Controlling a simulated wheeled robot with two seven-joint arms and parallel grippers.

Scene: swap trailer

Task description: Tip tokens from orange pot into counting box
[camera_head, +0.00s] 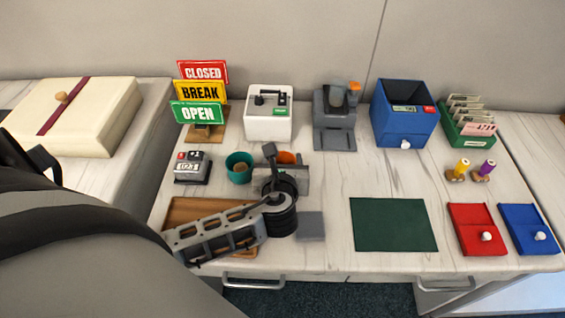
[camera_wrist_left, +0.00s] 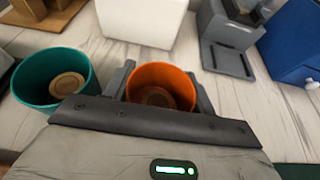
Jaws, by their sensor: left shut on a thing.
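The orange pot (camera_head: 288,157) stands at the middle-left of the table, partly hidden behind my left gripper (camera_head: 284,170). In the left wrist view the pot (camera_wrist_left: 161,70) sits upright between the two grey fingers, which are shut on it. A round tan token (camera_wrist_left: 157,96) shows inside it. A blue open-topped box (camera_head: 404,128) with a small label and a white knob stands at the back right; I cannot tell for sure that it is the counting box. My right gripper is not in view.
A teal pot (camera_head: 239,167) with a tan token stands close left of the orange pot. A white box (camera_head: 268,126) and a grey device (camera_head: 335,134) stand behind. A wooden tray (camera_head: 190,210) lies under my left arm.

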